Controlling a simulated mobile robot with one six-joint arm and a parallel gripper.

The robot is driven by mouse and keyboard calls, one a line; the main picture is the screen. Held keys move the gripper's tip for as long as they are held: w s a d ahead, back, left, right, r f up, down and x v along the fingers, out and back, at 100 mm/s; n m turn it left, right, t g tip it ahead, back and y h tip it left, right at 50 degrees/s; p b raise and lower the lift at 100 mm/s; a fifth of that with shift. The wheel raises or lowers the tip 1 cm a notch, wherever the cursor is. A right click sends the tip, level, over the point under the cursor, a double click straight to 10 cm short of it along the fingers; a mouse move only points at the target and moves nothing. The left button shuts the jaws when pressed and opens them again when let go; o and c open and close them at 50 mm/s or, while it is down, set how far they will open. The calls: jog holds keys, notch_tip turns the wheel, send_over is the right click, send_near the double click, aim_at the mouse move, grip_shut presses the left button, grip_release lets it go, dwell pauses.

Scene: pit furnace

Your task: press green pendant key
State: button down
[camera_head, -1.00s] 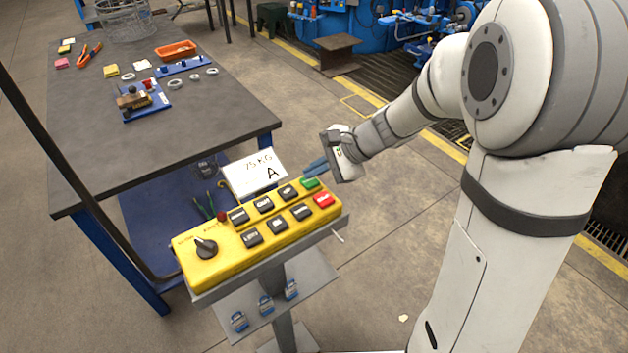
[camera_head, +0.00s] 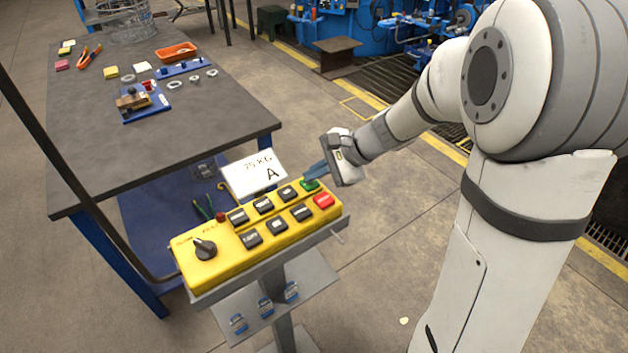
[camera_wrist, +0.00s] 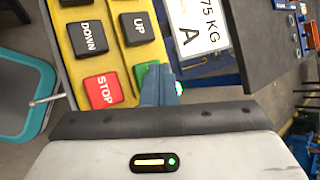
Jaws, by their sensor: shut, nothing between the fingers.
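The yellow pendant box (camera_head: 215,263) sits on a grey stand, with a dark rotary knob at its left end and two rows of keys. The green key (camera_head: 310,185) is at the right end of the back row, behind the red STOP key (camera_head: 323,200). My gripper (camera_head: 308,172) is shut and empty, its blue fingertips at the green key's back edge. In the wrist view the fingers (camera_wrist: 160,84) partly cover the green key (camera_wrist: 142,72); the red STOP key (camera_wrist: 103,90) shows beside it. I cannot tell whether the tips touch the key.
A white card marked 75 KG A (camera_head: 254,174) stands just behind the pendant, close to my fingers. A dark worktable (camera_head: 160,130) with small parts is behind it.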

aim_at(315, 183)
dwell(0.3)
jog(key=shift+r+p, duration=0.65)
jog(key=shift+r, duration=0.2)
jog(key=shift+r, duration=0.1)
notch_tip(315, 183, up, 5)
jog(key=p, duration=0.3)
jog(key=shift+p, duration=0.4)
